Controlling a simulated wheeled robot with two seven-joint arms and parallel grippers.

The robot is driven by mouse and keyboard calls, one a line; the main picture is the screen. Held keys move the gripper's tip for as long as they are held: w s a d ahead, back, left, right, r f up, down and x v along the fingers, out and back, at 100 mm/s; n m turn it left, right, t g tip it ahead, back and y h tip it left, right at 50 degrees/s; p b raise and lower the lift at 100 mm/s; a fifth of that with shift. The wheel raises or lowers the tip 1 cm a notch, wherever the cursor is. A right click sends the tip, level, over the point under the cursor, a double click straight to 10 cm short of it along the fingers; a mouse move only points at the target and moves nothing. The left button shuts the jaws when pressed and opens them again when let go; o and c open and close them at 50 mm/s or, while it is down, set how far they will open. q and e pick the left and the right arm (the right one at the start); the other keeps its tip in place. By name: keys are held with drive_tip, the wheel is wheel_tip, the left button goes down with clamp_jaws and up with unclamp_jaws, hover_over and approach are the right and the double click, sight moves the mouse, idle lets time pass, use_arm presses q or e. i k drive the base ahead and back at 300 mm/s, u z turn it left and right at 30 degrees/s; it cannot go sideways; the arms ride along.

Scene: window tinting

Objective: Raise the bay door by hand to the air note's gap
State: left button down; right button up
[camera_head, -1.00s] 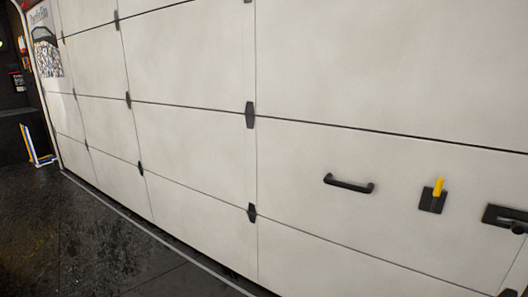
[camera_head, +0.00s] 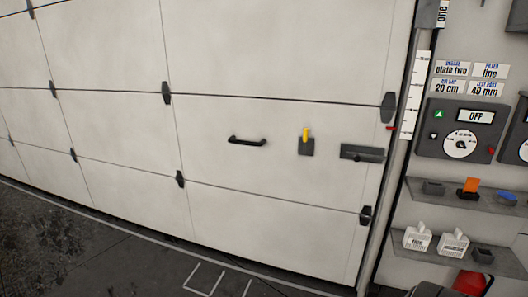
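The white panelled bay door (camera_head: 270,65) fills most of the view. Its lower edge lies at or close to the floor. A black bar handle (camera_head: 247,141) is on a lower panel. To its right are a black plate with a yellow lever (camera_head: 306,135) and a dark latch (camera_head: 362,153). The air note (camera_head: 447,87) on the right wall reads 20 cm. A white scale strip (camera_head: 416,90) runs up the door's right frame, with a small red pointer (camera_head: 390,128) near it. Neither gripper is in view.
A grey control box (camera_head: 460,130) with a dial and an OFF display hangs on the right wall. Shelves (camera_head: 408,190) below hold small items, including white filter boxes (camera_head: 418,239). A red object (camera_head: 470,282) is at the bottom right. Floor (camera_head: 120,262) before the door looks clear.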

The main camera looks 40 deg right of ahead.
sight(131, 111)
drive_tip(key=z, duration=0.85)
drive_tip(key=i, duration=1.8)
drive_tip(key=u, duration=0.65)
